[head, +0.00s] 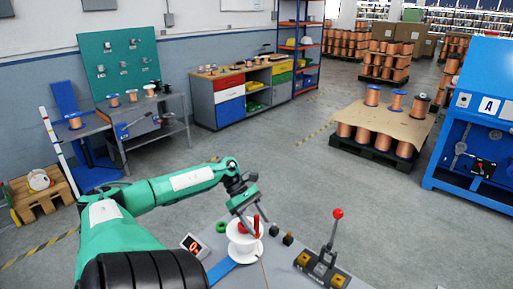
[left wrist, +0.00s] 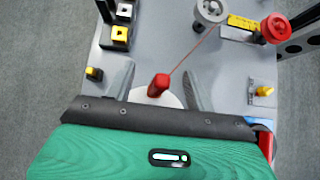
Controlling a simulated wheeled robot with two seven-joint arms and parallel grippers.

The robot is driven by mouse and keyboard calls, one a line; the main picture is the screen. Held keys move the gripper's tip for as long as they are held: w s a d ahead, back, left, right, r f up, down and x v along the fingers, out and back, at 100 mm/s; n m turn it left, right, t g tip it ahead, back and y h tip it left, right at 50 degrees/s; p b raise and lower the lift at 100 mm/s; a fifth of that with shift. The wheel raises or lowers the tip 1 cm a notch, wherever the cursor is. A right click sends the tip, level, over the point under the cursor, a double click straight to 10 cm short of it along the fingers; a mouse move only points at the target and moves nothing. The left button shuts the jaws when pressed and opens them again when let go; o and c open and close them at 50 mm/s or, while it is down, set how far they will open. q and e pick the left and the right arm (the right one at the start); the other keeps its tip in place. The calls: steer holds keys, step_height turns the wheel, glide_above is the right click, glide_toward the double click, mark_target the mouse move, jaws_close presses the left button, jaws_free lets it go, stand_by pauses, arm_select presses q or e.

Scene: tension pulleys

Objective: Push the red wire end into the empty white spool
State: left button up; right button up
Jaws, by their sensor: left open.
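The white spool (head: 240,252) stands on the grey bench top, low in the middle of the head view; its pale disc (left wrist: 139,97) shows partly below the fingers in the left wrist view. The red wire end (left wrist: 158,85) is a red grip with a thin wire running up to a grey pulley (left wrist: 209,12). My left gripper (left wrist: 159,88) is open, with one finger on each side of the red wire end and visible gaps. In the head view my left gripper (head: 246,223) is right above the spool and hides part of it. My right gripper is not in view.
A lever with a red knob (head: 337,213) stands right of the spool. A small display (head: 193,246) and a green ring (head: 221,227) lie left.

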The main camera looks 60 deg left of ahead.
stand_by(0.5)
arm_select(q)
steer(key=shift+p+v, duration=1.85)
steer(key=shift+v, duration=1.6)
